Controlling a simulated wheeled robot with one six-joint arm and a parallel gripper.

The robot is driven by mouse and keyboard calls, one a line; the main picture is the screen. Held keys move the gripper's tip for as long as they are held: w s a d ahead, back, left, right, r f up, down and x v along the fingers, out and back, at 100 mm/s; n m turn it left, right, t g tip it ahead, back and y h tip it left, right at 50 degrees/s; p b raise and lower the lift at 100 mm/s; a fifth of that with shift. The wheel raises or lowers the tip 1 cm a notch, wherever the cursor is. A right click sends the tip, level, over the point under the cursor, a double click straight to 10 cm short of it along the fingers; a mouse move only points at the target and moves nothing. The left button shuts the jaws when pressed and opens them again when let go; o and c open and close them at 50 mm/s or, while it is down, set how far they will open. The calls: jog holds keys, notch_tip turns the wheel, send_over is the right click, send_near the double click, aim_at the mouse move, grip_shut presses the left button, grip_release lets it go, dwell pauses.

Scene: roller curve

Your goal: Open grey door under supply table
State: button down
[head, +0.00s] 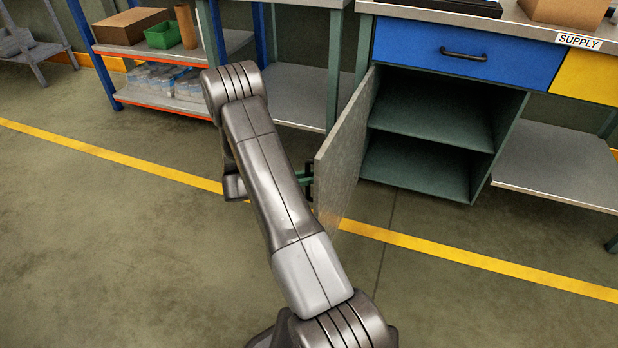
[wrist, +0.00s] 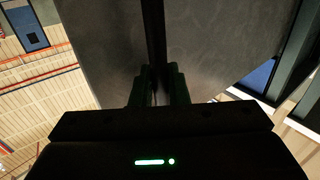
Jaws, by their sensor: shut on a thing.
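The grey door (head: 345,150) under the supply table (head: 460,18) stands wide open, swung out to the left of the cabinet (head: 430,135). Two empty green shelf spaces show inside. My gripper (head: 306,182) is at the door's outer face near its free edge, shut on the dark door handle (head: 310,180). My arm hides part of the gripper in the head view. In the wrist view the door (wrist: 215,45) fills the upper middle, and the gripper's fingers (wrist: 157,88) close around the dark handle bar (wrist: 153,35).
A blue drawer (head: 450,50) with a black handle sits above the cabinet, beside a yellow drawer (head: 588,75). A shelf rack (head: 150,50) with boxes and a green bin stands at the back left. The floor in front is clear, crossed by a yellow line (head: 130,160).

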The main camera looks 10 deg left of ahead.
jog(key=shift+a, duration=0.25)
jog(key=c, duration=1.5)
grip_release()
jog(key=shift+w, duration=0.1)
jog(key=p+v, duration=0.2)
jog(key=v, duration=1.1)
jog(key=shift+a, duration=0.45)
jog(key=b+x, duration=0.2)
jog(key=x, duration=1.1)
jog(key=shift+d, duration=0.6)
